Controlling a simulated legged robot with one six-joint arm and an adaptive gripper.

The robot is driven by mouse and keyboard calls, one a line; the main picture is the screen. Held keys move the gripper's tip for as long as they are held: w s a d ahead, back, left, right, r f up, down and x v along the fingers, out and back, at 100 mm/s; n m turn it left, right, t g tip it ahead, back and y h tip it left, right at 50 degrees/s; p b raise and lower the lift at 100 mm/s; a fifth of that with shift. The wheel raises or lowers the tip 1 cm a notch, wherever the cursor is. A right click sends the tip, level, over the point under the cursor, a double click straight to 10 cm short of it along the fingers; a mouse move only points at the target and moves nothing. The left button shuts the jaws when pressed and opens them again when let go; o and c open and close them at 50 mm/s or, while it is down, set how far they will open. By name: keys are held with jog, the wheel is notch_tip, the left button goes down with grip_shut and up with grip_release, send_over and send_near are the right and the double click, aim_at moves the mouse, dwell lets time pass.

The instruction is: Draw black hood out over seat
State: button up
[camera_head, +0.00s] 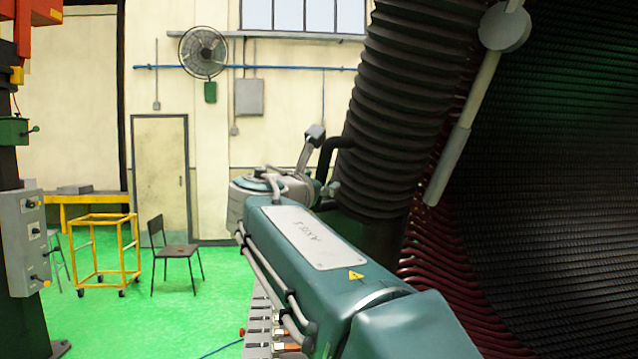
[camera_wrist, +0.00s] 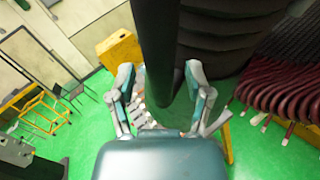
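The black hood (camera_head: 385,110) is a ribbed, bellows-like tube running down from the upper middle of the head view. It also fills the upper right of the wrist view (camera_wrist: 225,35). A smooth black bent handle (camera_head: 328,150) stands out from its left side. In the wrist view a smooth dark bar (camera_wrist: 160,45), apparently this handle, comes down between my fingers. My gripper (camera_wrist: 158,68) has its two fingers spread, one on each side of the bar, with gaps showing near the tips. Its grey finger (camera_head: 310,142) also shows beside the handle. I cannot single out the seat.
Dark red coil ends (camera_head: 445,265) and a large dark ribbed bore (camera_head: 560,180) lie close on the right. A grey rod (camera_head: 463,140) hangs before them. A chair (camera_head: 178,252) and yellow cart (camera_head: 105,250) stand on the open green floor at left.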

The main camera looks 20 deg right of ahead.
jog(key=shift+a, duration=0.1)
jog(key=v, duration=1.2)
jog(key=s+d+f+m+g+y, duration=0.2)
jog(key=s+f+m+y, duration=0.15)
jog(key=f, duration=0.55)
jog(key=s+d+f+m+g+y, duration=0.25)
jog(key=s+f+m, duration=0.2)
jog(key=f, duration=0.55)
jog(key=s+a+f+m+g+y, duration=0.1)
jog(key=s+a+f+m+y, duration=0.2)
jog(key=s+f+m, duration=0.3)
jog(key=s+a+f+m+g+y, duration=0.1)
jog(key=s+f+m+y, duration=0.3)
jog(key=f, duration=0.9)
jog(key=s+a+m, duration=0.1)
jog(key=s+m, duration=0.1)
jog(key=m, duration=0.2)
jog(key=shift+s+a+g+y, duration=0.2)
jog(key=shift+a+g+y, duration=0.15)
jog(key=shift+a+y, duration=0.05)
